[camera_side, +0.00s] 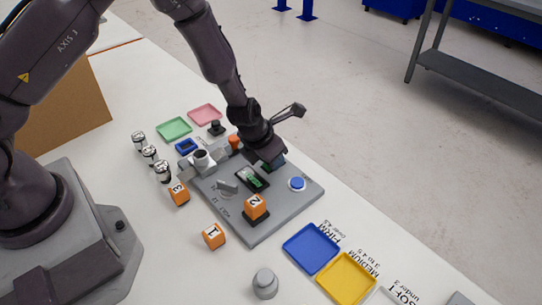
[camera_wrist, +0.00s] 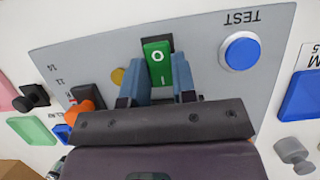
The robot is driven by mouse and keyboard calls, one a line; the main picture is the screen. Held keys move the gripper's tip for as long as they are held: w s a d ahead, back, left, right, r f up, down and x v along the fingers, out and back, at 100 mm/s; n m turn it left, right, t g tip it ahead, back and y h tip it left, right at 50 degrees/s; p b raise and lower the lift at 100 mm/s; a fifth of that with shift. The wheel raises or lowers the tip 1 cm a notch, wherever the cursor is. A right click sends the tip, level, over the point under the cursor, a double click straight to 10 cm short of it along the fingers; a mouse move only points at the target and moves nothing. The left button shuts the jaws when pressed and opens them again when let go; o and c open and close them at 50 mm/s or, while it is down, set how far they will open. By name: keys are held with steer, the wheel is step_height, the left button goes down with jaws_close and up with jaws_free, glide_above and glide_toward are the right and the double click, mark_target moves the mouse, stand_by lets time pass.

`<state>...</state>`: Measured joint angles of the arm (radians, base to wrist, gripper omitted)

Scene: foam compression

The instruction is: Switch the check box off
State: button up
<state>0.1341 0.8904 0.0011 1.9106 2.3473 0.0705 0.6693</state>
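The check box is a grey panel (camera_side: 280,215) on the white table. It also fills the upper part of the wrist view (camera_wrist: 200,85). A green rocker switch (camera_wrist: 157,65) with white marks sits in a black frame on it. My gripper (camera_side: 272,163) is low over the far right part of the panel. In the wrist view, its two blue fingers (camera_wrist: 160,88) stand apart, one on each side of the switch's near end, with nothing held between them. I cannot tell whether a finger touches the switch, nor which end is pressed in.
A blue TEST button (camera_wrist: 240,51) is right of the switch. An orange knob (camera_wrist: 82,110) is to the left. Numbered orange cubes 1 (camera_side: 213,236), 2 (camera_side: 256,207) and 3 (camera_side: 179,193) stand around; cube 2 is on the panel. A blue tray (camera_side: 311,248) lies beyond the panel's near corner.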

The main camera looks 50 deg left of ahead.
steer(key=shift+s+f, duration=0.1)
steer(key=shift+a+f+g, duration=0.1)
steer(key=shift+f+g, duration=0.05)
steer(key=shift+g, duration=0.45)
steer(key=shift+w+r+g, duration=0.1)
steer(key=shift+w+g, duration=0.1)
steer(key=shift+g, duration=0.45)
steer(key=shift+w+r+g, duration=0.1)
steer(key=shift+w+g, duration=0.05)
steer(key=shift+g, duration=0.5)
steer(key=o, duration=0.9)
steer(key=shift+r, duration=0.2)
